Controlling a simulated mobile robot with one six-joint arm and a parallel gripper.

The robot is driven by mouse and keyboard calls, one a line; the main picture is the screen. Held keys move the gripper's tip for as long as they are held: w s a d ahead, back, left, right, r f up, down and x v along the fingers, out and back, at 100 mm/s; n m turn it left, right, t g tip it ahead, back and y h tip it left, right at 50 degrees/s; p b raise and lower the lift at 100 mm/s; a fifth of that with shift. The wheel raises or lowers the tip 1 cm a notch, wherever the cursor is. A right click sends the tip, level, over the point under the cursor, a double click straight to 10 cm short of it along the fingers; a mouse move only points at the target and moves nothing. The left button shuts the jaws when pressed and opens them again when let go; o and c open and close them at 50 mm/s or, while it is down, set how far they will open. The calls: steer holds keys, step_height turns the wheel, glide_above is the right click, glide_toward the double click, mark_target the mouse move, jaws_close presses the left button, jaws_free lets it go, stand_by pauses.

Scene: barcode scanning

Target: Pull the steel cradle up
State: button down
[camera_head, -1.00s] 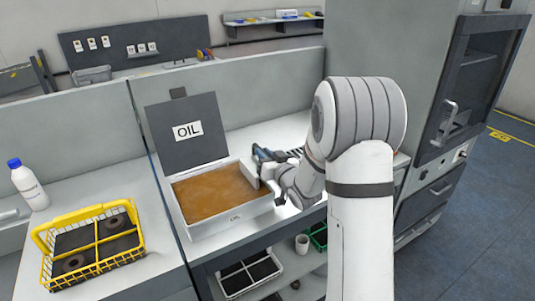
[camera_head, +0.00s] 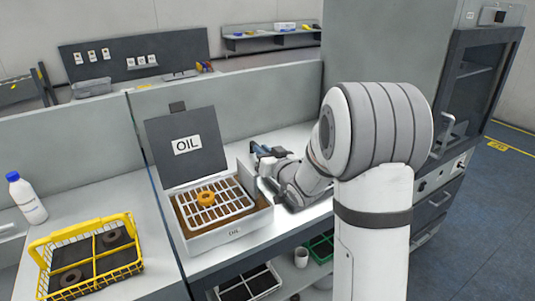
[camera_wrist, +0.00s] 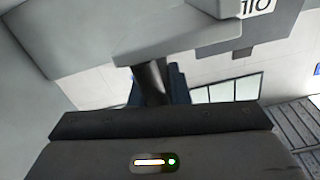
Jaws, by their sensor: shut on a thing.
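The steel cradle (camera_head: 228,186), a pale wire grid, shows at the top of the oil tank (camera_head: 243,233) in the head view. An orange-brown ring (camera_head: 206,198) lies on it. Brown oil shows between the bars. My gripper (camera_head: 262,154) is at the tank's back right corner. It is shut on what looks like the cradle's handle; my arm and gripper hide the grip itself in the head view. In the wrist view a dark rod (camera_wrist: 151,82) stands between dark blue parts at my gripper, below the pale tank edge (camera_wrist: 165,35).
The tank's dark lid (camera_head: 187,140) stands open behind it. At left are a yellow basket (camera_head: 82,222) with dark rings and a white bottle (camera_head: 30,202) with a blue cap. A tall grey cabinet (camera_head: 385,60) stands at right. A cup (camera_head: 302,252) and trays sit on the shelf below.

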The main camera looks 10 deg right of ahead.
steer(key=c, duration=1.8)
jaws_free()
steer(key=shift+r, duration=0.45)
steer(key=o, duration=0.3)
steer(key=shift+s, duration=0.1)
steer(key=shift+o, duration=0.5)
steer(key=shift+f, duration=0.15)
steer(key=b+v, duration=0.1)
steer(key=v, duration=0.6)
steer(key=shift+s+d, duration=0.2)
steer(key=shift+s, duration=0.2)
